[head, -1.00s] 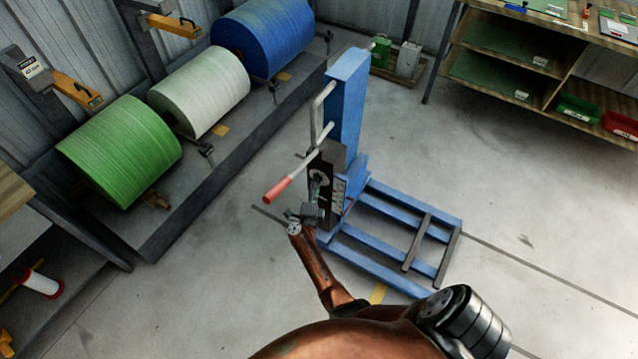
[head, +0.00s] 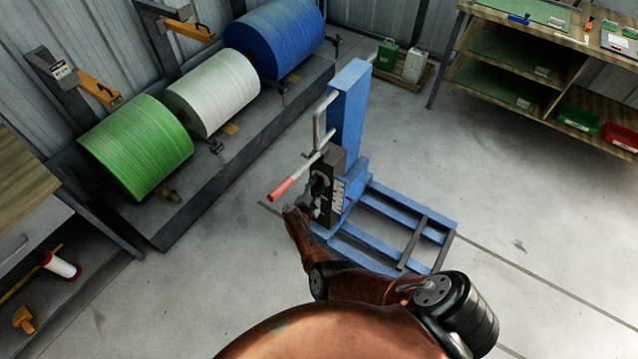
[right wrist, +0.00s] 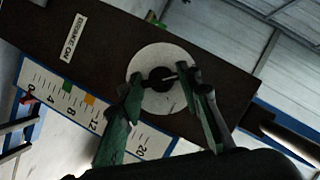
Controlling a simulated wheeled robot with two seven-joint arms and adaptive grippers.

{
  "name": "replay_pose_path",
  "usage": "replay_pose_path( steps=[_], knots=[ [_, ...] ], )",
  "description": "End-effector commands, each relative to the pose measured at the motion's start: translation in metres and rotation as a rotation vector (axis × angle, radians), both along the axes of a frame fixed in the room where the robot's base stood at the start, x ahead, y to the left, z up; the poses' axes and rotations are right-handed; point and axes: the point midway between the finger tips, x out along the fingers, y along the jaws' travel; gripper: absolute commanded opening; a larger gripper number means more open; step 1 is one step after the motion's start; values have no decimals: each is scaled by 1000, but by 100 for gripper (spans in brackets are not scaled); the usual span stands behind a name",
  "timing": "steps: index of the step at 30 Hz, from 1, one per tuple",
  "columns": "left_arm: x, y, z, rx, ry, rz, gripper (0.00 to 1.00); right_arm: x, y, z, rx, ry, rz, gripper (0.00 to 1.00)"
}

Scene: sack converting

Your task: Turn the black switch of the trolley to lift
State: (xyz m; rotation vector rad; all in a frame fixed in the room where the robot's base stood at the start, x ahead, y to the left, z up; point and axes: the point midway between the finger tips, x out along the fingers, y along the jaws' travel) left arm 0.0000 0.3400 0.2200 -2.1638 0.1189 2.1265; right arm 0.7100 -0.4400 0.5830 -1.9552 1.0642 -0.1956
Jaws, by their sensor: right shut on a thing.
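The blue trolley (head: 347,105) stands upright on the floor, with a dark control panel on its near side. In the right wrist view, the black switch (right wrist: 162,78) sits on a round white plate (right wrist: 150,62) on that dark panel (right wrist: 95,45). My right gripper (right wrist: 166,82) has its two green fingers on either side of the switch and is shut on it. In the head view, my right gripper (head: 314,203) is at the panel, small and dark, with the switch hard to make out behind it. My left gripper is not in view.
A lever with a red grip (head: 281,190) sticks out left of the panel, close above my right gripper. The trolley's blue forks (head: 400,208) lie low to the right. Green, white and blue reels (head: 137,146) stand at the left. Floor at the right is clear.

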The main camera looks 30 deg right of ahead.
Motion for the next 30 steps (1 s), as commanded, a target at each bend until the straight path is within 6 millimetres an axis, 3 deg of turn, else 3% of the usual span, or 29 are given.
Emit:
replay_pose_path(
  steps=[22, 23, 30],
  knots=[
    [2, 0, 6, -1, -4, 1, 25, 0, 2, -1, -32, 84, 2, 8],
    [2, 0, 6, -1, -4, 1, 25, 0, 2, -1, -32, 84, 2, 33],
    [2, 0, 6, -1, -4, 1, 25, 0, 0, 0, -33, 82, 1, 49]
  ],
)
